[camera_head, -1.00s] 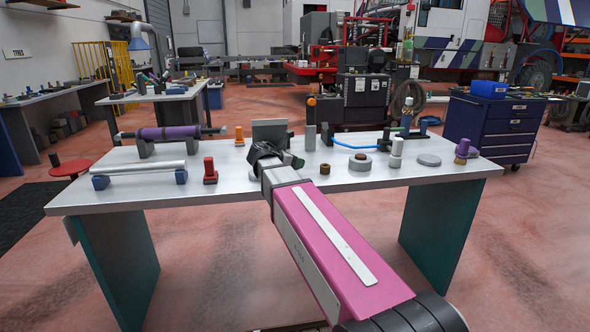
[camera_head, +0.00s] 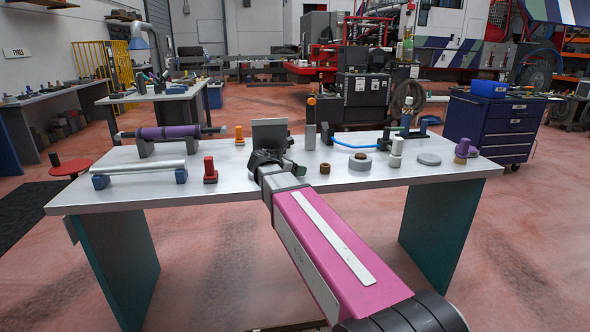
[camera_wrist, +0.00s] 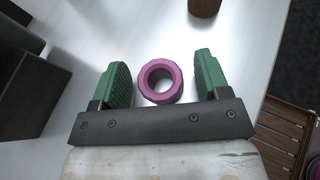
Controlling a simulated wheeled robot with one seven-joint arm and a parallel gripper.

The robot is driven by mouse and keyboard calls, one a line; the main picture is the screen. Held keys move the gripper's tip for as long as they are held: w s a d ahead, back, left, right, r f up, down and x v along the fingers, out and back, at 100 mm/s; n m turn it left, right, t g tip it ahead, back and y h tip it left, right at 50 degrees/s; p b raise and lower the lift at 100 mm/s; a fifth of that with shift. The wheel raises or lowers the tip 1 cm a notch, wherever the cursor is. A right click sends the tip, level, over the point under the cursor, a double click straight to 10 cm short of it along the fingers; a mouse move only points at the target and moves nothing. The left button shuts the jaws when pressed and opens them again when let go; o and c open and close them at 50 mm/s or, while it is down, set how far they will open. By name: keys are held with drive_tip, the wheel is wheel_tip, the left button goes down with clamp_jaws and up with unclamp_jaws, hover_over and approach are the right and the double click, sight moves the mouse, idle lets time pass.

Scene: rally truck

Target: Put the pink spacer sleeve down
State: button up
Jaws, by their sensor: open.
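The pink spacer sleeve (camera_wrist: 158,98) is a short, thick ring in the wrist view. It stands on the pale metal bench top (camera_wrist: 105,25), with its bore facing the camera. My gripper (camera_wrist: 160,66) is open, with one green finger on each side of the sleeve. In the head view my gripper (camera_head: 281,164) is low over the middle of the bench (camera_head: 240,185). The sleeve is hidden there behind my arm and gripper.
A dark upright block (camera_head: 269,132) stands just behind my gripper. A brown bushing (camera_head: 325,168) and a grey-brown ring (camera_head: 360,162) lie to the right, a red part (camera_head: 210,171) to the left. The bench's front edge is close.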

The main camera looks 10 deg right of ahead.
drive_tip(key=v, duration=1.2)
drive_tip(key=shift+r, duration=0.1)
